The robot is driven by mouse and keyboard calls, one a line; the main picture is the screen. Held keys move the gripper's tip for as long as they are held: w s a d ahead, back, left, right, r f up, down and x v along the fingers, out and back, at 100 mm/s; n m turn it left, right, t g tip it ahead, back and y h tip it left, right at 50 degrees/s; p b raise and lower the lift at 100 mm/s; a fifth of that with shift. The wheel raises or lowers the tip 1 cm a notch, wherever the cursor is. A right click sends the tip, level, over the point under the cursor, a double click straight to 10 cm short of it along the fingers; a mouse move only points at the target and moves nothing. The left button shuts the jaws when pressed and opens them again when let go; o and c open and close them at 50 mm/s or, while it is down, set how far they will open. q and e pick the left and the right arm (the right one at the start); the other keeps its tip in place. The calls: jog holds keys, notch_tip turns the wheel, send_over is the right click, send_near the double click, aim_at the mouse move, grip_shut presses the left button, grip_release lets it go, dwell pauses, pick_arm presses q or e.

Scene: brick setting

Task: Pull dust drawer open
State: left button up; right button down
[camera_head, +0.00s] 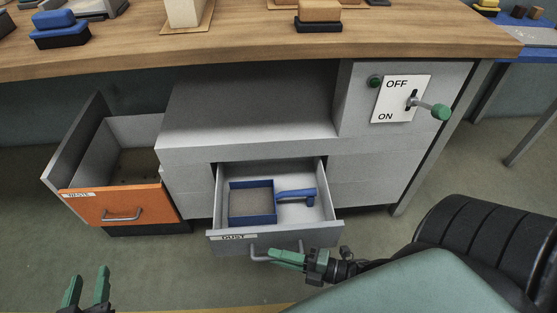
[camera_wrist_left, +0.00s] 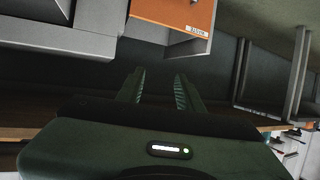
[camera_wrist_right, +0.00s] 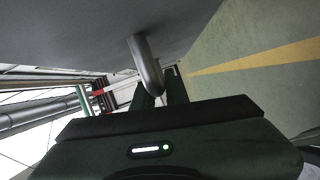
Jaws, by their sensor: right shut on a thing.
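The grey DUST drawer (camera_head: 218,245) is pulled out from the desk unit in the head view. Inside it are a blue-framed tray (camera_head: 251,218) and a blue tool (camera_head: 300,194). My right gripper (camera_head: 275,257) has green fingers and is shut at the drawer's grey bar handle (camera_head: 256,253), which its fingers partly hide. The right wrist view shows the handle (camera_wrist_right: 147,66) at the fingers (camera_wrist_right: 162,88), with the drawer front beside it. My left gripper (camera_head: 87,288) is open and empty, low at the left. Its parted fingers also show in the left wrist view (camera_wrist_left: 158,88).
An open orange drawer (camera_head: 120,206) stands out at the left, near my left gripper. The wooden worktop (camera_head: 250,43) carries blocks and brushes. An OFF/ON switch panel (camera_head: 393,104) is on the unit's right.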

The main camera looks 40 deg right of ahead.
pick_arm(q)
jog(key=shift+s+f, duration=0.1)
jog(key=shift+f, duration=0.05)
pick_arm(e)
jog(key=shift+s, duration=0.1)
jog(key=c, duration=1.5)
grip_release()
jog(key=shift+o, duration=0.2)
